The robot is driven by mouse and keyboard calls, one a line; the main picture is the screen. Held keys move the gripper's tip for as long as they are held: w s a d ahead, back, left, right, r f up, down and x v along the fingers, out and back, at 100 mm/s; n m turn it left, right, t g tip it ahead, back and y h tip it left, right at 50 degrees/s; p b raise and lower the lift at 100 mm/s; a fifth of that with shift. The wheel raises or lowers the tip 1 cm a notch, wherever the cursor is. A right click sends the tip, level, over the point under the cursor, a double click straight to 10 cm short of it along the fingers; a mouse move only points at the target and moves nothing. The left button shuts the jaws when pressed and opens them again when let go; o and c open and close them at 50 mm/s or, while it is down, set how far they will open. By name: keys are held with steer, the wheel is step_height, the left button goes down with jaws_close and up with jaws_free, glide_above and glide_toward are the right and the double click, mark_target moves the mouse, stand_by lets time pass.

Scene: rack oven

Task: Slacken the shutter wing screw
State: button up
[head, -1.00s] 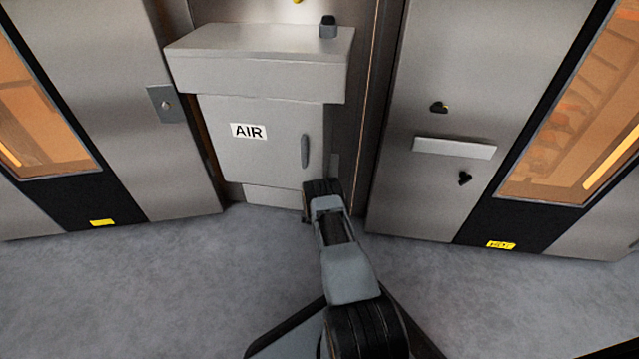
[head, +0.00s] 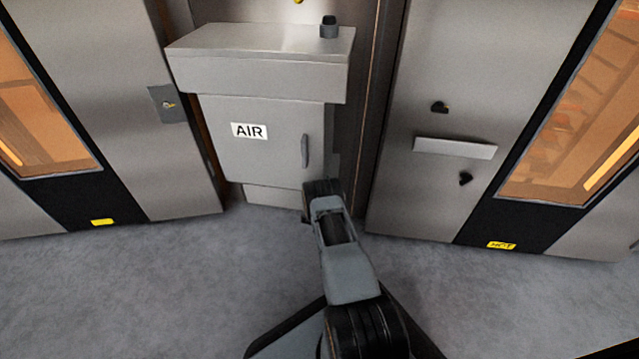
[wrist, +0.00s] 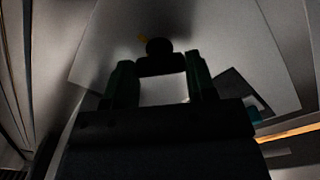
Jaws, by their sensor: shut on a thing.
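In the wrist view, a dark knob-like piece, which looks like the wing screw (wrist: 158,50), stands against a grey panel. A small orange-yellow mark shows at its upper left. The two dark fingers of my gripper (wrist: 160,72) stand either side of it, and my gripper is shut on it. The view is very dark, so the screw's exact angle is hard to read. In the head view, my arm reaches to the lower right of the grey AIR cabinet (head: 270,160). There, my arm hides the fingertips and the screw.
The AIR cabinet has a dark handle (head: 305,152) and a small dark block (head: 328,27) on top. A right oven front carries two dark knobs (head: 439,107) (head: 465,178) and a pale plate (head: 455,148). A left oven front has a grey plate (head: 167,104). The grey floor (head: 130,290) is clear.

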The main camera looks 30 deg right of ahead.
steer(key=n, duration=0.5)
steer(key=shift+n, duration=0.3)
steer(key=shift+d, duration=0.1)
stand_by(0.4)
steer(key=o, duration=0.9)
steer(key=shift+o, duration=0.2)
steer(key=p+v, duration=0.6)
steer(key=v, duration=0.8)
steer(key=shift+w, duration=0.1)
